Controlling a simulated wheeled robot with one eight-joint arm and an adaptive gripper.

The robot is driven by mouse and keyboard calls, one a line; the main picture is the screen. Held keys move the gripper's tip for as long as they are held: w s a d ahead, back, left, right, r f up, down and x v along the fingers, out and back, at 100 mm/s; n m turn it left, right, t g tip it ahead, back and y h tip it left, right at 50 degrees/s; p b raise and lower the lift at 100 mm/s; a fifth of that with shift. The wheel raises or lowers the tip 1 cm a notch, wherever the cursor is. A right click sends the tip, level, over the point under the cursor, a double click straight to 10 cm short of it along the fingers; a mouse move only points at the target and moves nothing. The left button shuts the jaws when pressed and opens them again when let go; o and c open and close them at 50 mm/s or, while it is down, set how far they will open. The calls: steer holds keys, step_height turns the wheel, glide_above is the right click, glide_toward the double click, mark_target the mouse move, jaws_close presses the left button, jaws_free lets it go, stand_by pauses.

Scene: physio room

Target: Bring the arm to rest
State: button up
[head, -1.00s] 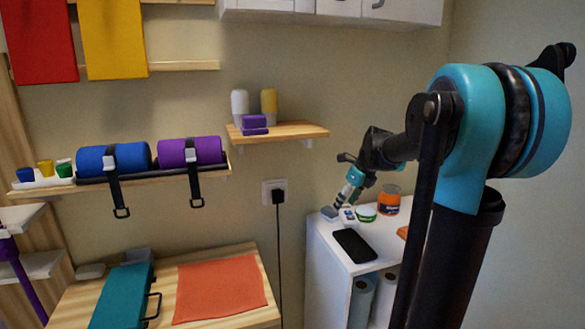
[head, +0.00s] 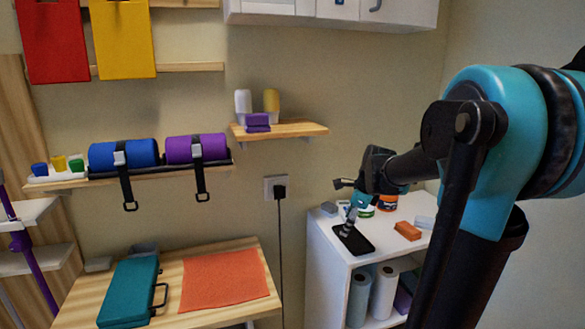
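My arm comes in from the right, its teal and black links filling the right side of the head view. My gripper (head: 350,220) points down over the top of the white shelf unit (head: 333,265). Its tip is small and appears just above or beside the far end of a black phone (head: 354,241); I cannot tell if they touch. I cannot make out whether the fingers are open or shut, or whether anything is between them.
Near my gripper on the unit are a grey block (head: 329,209), a green-and-white tub (head: 366,211), an orange jar (head: 387,202), an orange block (head: 407,230) and a pale block (head: 424,222). A wall shelf (head: 290,129) is above left. A wooden table (head: 178,274) stands left.

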steer(key=s+f+n+h, duration=0.1)
steer(key=s+f+n, duration=0.6)
steer(key=s+n, duration=0.3)
steer(key=s+d+f+n+h, duration=0.1)
steer(key=s+f+n, duration=0.6)
steer(key=s+n, duration=0.4)
steer(key=shift+t, duration=0.3)
steer(key=shift+d+f, duration=0.1)
